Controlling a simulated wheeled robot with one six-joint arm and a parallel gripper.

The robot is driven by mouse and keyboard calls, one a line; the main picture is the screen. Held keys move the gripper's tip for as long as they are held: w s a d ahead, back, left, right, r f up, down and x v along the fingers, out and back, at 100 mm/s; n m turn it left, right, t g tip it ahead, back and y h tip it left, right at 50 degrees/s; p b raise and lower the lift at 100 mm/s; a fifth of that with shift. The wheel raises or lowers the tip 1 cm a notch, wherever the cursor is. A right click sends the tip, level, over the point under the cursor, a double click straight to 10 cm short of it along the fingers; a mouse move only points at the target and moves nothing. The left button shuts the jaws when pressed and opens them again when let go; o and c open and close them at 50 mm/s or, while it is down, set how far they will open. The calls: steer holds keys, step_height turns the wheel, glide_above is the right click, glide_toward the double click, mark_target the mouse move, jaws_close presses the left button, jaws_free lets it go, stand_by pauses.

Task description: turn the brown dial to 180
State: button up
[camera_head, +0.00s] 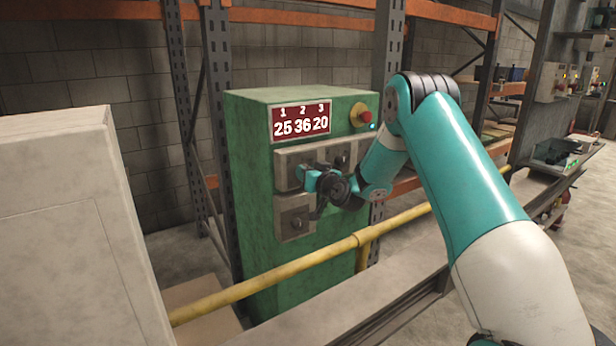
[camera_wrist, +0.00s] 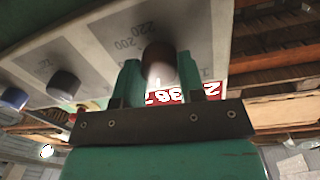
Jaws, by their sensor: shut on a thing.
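The brown dial (camera_wrist: 160,56) sits on a pale plate of the control panel in the wrist view, with the printed numbers 220 and 200 beside it. My gripper (camera_wrist: 158,76) has its two teal fingers on either side of the dial and is shut on it. In the head view my gripper (camera_head: 318,186) is at the front of the green cabinet (camera_head: 252,190) and hides the dial. The dial's pointer and its exact setting cannot be made out.
A dark dial (camera_wrist: 62,86) and a blue dial (camera_wrist: 14,98) stand to the left in the wrist view. The red display (camera_head: 300,122) reads 25, 36, 20 under 1, 2, 3. A red stop button (camera_head: 364,116) is at upper right. A yellow rail (camera_head: 290,268) crosses in front.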

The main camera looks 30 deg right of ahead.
steer(key=m+y, duration=0.1)
steer(key=m, duration=1.1)
steer(key=shift+d+f+m, duration=0.1)
steer(key=shift+m, duration=0.3)
stand_by(0.4)
steer(key=o, duration=0.9)
